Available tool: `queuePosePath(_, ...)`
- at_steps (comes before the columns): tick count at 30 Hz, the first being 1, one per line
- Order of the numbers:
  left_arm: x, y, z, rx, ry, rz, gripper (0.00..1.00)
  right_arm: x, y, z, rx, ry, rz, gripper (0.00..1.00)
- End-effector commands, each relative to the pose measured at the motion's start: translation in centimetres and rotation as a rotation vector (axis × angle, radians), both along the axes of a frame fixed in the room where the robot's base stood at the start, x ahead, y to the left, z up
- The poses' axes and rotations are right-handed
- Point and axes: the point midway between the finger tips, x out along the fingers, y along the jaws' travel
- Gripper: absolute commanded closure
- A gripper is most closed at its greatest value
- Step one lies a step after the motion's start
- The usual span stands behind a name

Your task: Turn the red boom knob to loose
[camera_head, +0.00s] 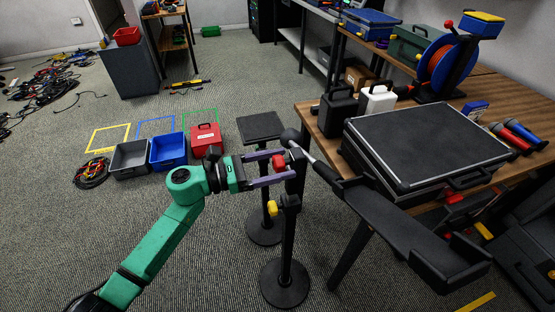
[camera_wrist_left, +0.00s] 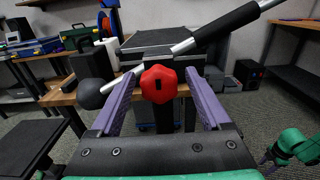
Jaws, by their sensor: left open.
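The red boom knob (camera_head: 279,161) sits at the top of a black stand, where the boom crosses it. In the left wrist view the faceted red knob (camera_wrist_left: 159,84) shows a dark slot in its middle. My left gripper (camera_head: 285,164) is open, with one purple finger on each side of the knob. In the left wrist view gaps show between the knob and both fingers. The boom (camera_wrist_left: 205,36) slants up to the right there, with a black ball (camera_wrist_left: 93,93) at its left end.
A yellow knob (camera_head: 272,208) is lower on the stand, whose round base (camera_head: 284,284) is on the carpet. A wooden table (camera_head: 312,116) with a large black case (camera_head: 425,140) is close on the right. Grey, blue and red containers stand on the floor to the left.

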Motion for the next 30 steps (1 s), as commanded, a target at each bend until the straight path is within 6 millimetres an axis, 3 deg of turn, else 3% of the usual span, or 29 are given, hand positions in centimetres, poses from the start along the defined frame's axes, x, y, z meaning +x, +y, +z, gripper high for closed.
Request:
queuePosePath(4,0.00,0.02,-0.07,0.000,0.000,0.000,0.19,-0.10,-0.01,-0.07,0.000,0.002,-0.001,0.50)
queuePosePath(5,0.00,0.03,-0.07,0.000,0.000,0.000,0.23,-0.12,-0.01,-0.07,0.000,0.002,-0.001,0.50)
queuePosePath(11,-0.01,0.06,-0.06,0.000,0.001,0.000,1.00,-0.36,-0.01,-0.10,0.000,0.006,-0.001,0.50)
queuePosePath(21,-0.02,0.09,-0.08,-0.011,0.034,0.000,1.00,-0.48,0.25,-0.31,0.004,0.008,-0.002,0.50)
queuePosePath(30,-0.03,0.09,-0.13,-0.064,0.197,0.000,1.00,-0.49,0.31,-0.87,0.004,0.008,-0.002,0.50)
